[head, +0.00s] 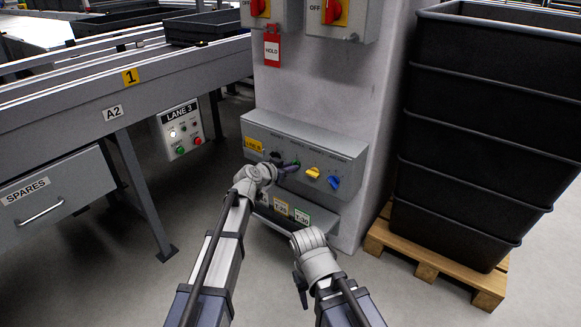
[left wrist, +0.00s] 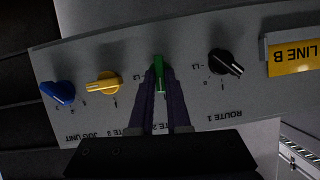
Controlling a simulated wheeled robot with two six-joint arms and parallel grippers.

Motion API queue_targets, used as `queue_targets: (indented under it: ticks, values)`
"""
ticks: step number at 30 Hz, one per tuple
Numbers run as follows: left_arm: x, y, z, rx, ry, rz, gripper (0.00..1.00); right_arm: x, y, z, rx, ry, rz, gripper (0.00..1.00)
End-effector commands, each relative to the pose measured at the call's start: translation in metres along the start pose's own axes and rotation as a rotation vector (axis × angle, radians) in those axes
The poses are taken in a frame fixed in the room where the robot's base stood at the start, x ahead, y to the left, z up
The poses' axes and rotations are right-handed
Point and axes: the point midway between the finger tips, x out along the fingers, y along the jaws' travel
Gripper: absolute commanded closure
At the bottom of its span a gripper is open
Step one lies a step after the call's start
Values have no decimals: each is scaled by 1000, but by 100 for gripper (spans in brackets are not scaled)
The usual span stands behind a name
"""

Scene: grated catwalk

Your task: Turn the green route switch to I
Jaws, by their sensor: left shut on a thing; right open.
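The green route switch (left wrist: 160,72) sits on the sloped grey control panel (left wrist: 85,60), between a black and a yellow switch. My left gripper (left wrist: 158,88) is shut on its handle, one dark finger on each side. The handle stands roughly upright in the left wrist view, where the lettering is upside down. In the head view the green switch (head: 297,162) shows only as a small patch beside my left gripper (head: 289,168). My right gripper (head: 301,287) is open and empty, low in front of the panel.
The neighbouring knobs are black (left wrist: 226,63), yellow (left wrist: 103,84) and blue (left wrist: 57,93). A conveyor (head: 60,105) stands left, with a LANE 3 button box (head: 180,130). Stacked black crates (head: 480,130) on a pallet (head: 430,262) stand right. Red-yellow switch boxes (head: 338,14) hang above.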

Motion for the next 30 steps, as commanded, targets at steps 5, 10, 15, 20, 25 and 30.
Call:
queue_targets:
  ticks: [5,10,15,20,25,30]
  values:
    - [0,-1,1,-59,-4,26,100,0,0,0,0,0,0,50]
    - [0,0,1,-88,-5,40,100,-1,0,0,0,0,0,50]
    - [-1,0,1,-99,-5,44,100,-1,0,0,0,0,0,50]
    - [-1,0,1,-100,-5,44,100,-1,0,0,0,0,0,50]
    - [-1,0,1,-100,-5,44,84,-1,0,0,0,0,0,50]
    - [-1,-1,0,-99,-3,43,65,-1,0,0,0,0,0,50]
